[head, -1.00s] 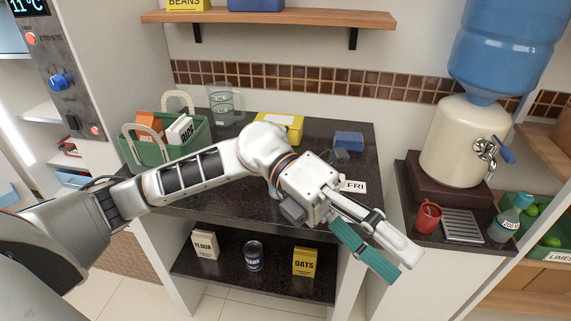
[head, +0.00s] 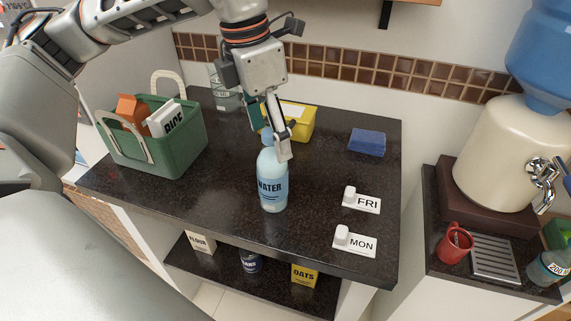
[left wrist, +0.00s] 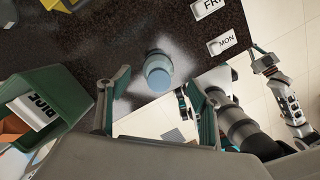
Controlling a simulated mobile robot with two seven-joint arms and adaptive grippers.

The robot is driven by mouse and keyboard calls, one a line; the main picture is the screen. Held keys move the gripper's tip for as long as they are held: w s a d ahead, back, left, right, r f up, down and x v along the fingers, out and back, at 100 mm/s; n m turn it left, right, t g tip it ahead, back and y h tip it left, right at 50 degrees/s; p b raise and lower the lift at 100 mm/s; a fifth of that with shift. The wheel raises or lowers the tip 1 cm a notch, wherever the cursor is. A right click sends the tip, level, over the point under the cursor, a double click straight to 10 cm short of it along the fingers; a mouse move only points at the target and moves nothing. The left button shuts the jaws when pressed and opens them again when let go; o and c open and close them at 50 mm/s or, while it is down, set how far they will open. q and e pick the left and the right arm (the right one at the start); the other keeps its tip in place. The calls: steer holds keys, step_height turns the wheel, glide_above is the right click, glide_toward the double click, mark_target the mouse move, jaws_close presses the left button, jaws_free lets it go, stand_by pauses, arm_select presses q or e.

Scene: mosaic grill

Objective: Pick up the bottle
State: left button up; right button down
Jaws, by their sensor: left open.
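The pale blue bottle (head: 270,188) labelled WATER stands upright on the dark counter. My left gripper (head: 271,138) points down at its top from above. One finger overlaps the bottle's upper right side in the head view. In the left wrist view the bottle's round blue cap (left wrist: 158,76) shows between the open fingers, a little ahead of them. I cannot tell whether a finger touches it. Part of my right arm, with what seems to be its gripper (left wrist: 263,62), shows at the right of the left wrist view, too small to judge its jaws.
A green basket (head: 185,155) with a rice box stands left of the bottle. A yellow box (head: 303,125) is behind it, and a blue block (head: 367,142) farther right. White FRI (head: 366,203) and MON (head: 360,245) tags lie at the right. Counter around the bottle's front is clear.

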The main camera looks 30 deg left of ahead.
mark_target(275, 159)
arm_select(q)
steer(key=shift+w+f, duration=0.2)
steer(key=shift+s+f, duration=0.25)
steer(key=shift+f, duration=0.85)
steer(key=f, duration=0.2)
steer(key=w+f, duration=0.1)
steer(key=f, duration=0.1)
steer(key=shift+w+d+f, duration=0.15)
steer(key=shift+f, duration=0.25)
steer(key=c, duration=1.7)
steer(key=shift+o, duration=0.2)
arm_select(e)
steer(key=shift+s, duration=0.1)
arm_select(q)
steer(key=shift+r, duration=0.1)
